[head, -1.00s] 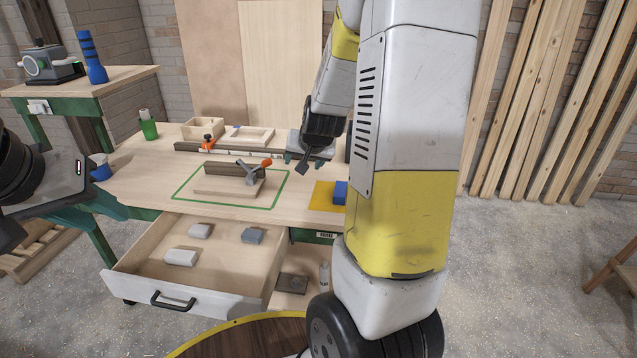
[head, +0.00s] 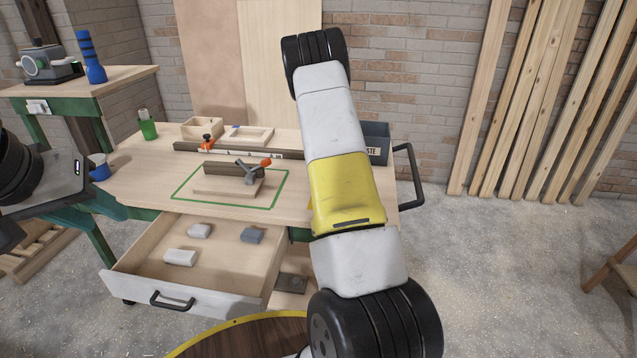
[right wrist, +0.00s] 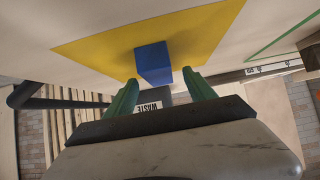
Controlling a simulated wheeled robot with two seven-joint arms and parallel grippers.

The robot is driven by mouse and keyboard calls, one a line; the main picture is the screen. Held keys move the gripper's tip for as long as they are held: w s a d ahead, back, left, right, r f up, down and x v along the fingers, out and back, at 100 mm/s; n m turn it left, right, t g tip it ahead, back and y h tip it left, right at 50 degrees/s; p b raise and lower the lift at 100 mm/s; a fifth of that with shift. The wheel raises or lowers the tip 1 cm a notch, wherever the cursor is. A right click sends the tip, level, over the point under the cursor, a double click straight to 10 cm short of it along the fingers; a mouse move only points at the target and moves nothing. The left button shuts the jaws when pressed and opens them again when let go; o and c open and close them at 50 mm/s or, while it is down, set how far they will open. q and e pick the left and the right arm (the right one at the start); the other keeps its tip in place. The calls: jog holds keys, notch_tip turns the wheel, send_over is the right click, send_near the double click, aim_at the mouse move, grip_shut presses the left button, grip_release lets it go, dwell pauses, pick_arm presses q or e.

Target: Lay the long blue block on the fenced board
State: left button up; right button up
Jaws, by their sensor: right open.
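The long blue block (right wrist: 153,63) stands out on the yellow mat (right wrist: 95,55) in the right wrist view; in the head view my right arm hides it. My right gripper (right wrist: 160,77) is open and empty, its green fingertips to either side of the block's near end; I cannot tell the remaining gap. The fenced board (head: 222,187) lies on the workbench inside a green outline, with a dark fence (head: 232,171) and an orange-handled clamp (head: 252,170) on it. My left gripper (head: 88,207) is at the left edge, away from the block, its opening unclear.
An open drawer (head: 225,262) below the bench holds several grey blocks. A long rail (head: 285,154) and wooden trays (head: 248,135) are at the back of the bench. A waste bin (head: 376,143) is at the right end, near a dark handle (head: 411,180).

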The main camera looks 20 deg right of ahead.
jog(key=x, duration=0.3)
jog(key=shift+w+d+f, duration=0.15)
jog(key=shift+d, duration=0.05)
jog(key=shift+c, duration=0.2)
grip_shut()
jog(key=shift+r, duration=0.2)
